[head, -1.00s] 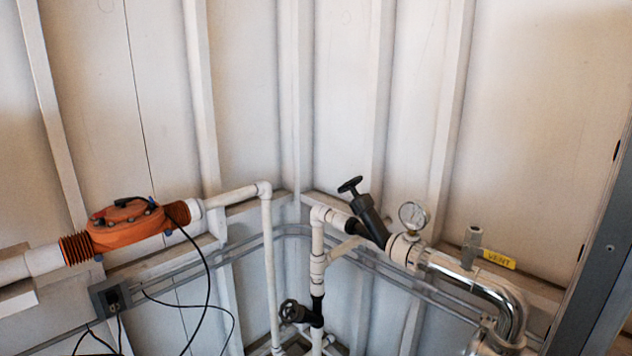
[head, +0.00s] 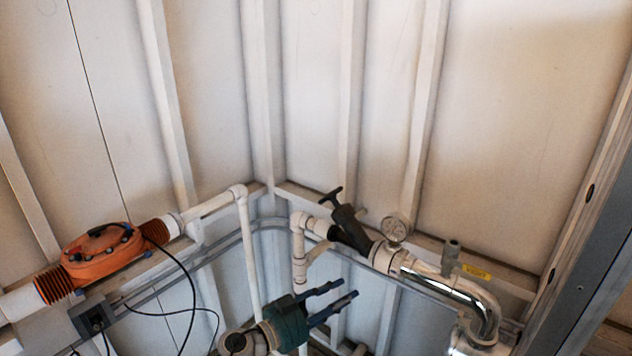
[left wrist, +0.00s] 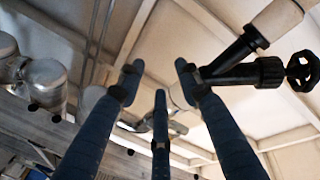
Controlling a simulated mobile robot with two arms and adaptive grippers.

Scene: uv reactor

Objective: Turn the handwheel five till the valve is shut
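A black handwheel (head: 332,195) tops the slanted black valve (head: 350,229) in the head view. In the left wrist view a black handwheel (left wrist: 303,70) sits at the right on a dark valve body (left wrist: 245,75). No number shows, so I cannot tell which wheel is five. My left gripper (head: 348,290) comes in at the bottom of the head view, its fingers pointing right and slightly up, and covers the lower part of the upright pipe and the valve there. In the left wrist view its fingers (left wrist: 158,72) are spread, with nothing between them. My right gripper is not in view.
An orange flow unit (head: 100,255) with loose black cables is at the left. A gauge (head: 394,228), a yellow tag (head: 477,271) and a chrome elbow (head: 485,300) are at the right. White pipes (head: 298,250) run close to the ribbed corner walls.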

